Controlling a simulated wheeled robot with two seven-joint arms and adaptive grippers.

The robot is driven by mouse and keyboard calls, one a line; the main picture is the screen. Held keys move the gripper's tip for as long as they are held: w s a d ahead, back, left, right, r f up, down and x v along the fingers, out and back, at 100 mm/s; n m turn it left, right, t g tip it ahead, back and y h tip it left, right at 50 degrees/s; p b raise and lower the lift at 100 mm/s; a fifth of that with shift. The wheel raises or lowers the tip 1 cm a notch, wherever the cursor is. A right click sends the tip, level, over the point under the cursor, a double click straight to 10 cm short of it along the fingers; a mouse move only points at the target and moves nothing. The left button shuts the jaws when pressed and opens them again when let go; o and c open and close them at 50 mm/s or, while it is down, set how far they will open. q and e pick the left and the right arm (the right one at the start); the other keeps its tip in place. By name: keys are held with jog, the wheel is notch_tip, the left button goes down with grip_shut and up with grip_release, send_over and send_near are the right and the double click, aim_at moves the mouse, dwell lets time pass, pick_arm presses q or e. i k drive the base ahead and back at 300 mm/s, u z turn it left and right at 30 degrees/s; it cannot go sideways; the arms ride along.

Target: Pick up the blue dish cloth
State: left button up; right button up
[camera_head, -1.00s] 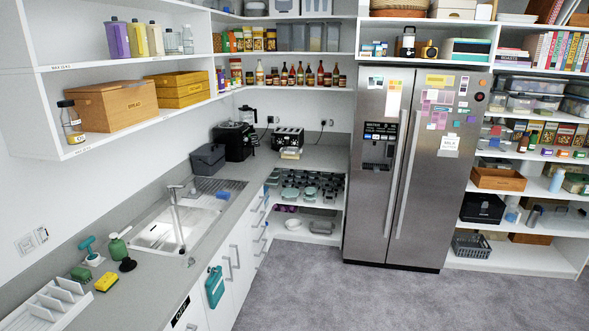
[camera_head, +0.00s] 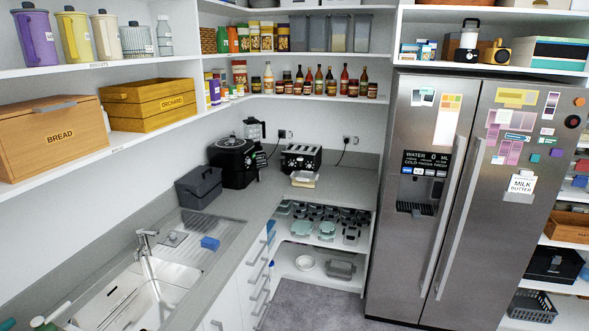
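A small blue folded piece (camera_head: 210,243), which looks like the blue dish cloth, lies on the ribbed drainboard (camera_head: 222,230) beside the sink. It is too small to make out its weave. The steel sink (camera_head: 125,300) with its tap (camera_head: 146,240) is just to its left and nearer to me. Nothing covers the blue piece. Neither of my grippers shows in the head view.
A dark grey bin (camera_head: 198,188), a black air fryer (camera_head: 236,163) and a toaster (camera_head: 301,158) stand farther back on the counter. A shelf with a bread box (camera_head: 55,135) overhangs the left. The steel fridge (camera_head: 440,200) stands right. Grey floor (camera_head: 305,305) is open in front.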

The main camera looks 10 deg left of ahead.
aim_at(207, 241)
jog(key=u, duration=0.2)
jog(key=i, duration=1.8)
jog(key=u, duration=0.2)
